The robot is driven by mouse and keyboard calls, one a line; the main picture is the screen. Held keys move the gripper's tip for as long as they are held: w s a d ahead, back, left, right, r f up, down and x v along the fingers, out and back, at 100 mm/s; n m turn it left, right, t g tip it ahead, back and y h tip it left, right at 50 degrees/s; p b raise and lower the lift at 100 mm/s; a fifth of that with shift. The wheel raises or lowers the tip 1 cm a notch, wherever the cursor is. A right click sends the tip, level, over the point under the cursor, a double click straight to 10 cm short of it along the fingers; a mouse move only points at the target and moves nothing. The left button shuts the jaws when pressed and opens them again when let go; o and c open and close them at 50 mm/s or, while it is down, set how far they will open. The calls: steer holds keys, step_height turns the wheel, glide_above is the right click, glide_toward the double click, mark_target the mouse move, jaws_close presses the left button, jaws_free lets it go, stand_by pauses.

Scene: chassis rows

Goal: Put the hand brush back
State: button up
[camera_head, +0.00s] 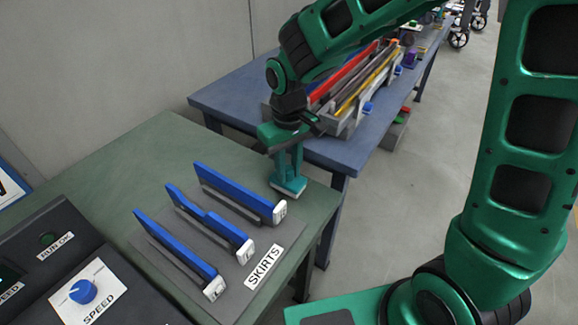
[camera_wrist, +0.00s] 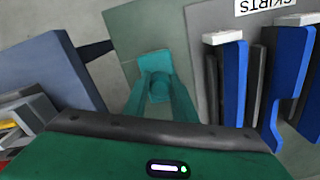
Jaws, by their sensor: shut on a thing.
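My gripper (camera_head: 288,168) points down over the far right corner of the green table. It is shut on a teal hand brush (camera_head: 291,187), whose flat block shows below the fingers with a pale underside. In the wrist view, the brush (camera_wrist: 154,64) shows as a teal block with a round grip between the teal fingertips (camera_wrist: 160,90). The brush is right at the table's edge; I cannot tell whether it touches the top. The fingers hide part of the grip.
A grey board (camera_head: 236,288) labelled SKIRTS with blue-topped, white-ended skirts (camera_head: 240,195) lies just left of the brush. A control panel (camera_head: 75,265) is at the lower left. A blue table (camera_head: 240,92) behind bears a grey rack of coloured bars (camera_head: 340,118). The green table's back (camera_head: 140,150) is clear.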

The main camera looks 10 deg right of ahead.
steer(key=shift+f, duration=0.75)
stand_by(0.3)
steer(key=o, duration=1.1)
step_height(320, 180, up, 11)
steer(key=shift+f, duration=0.1)
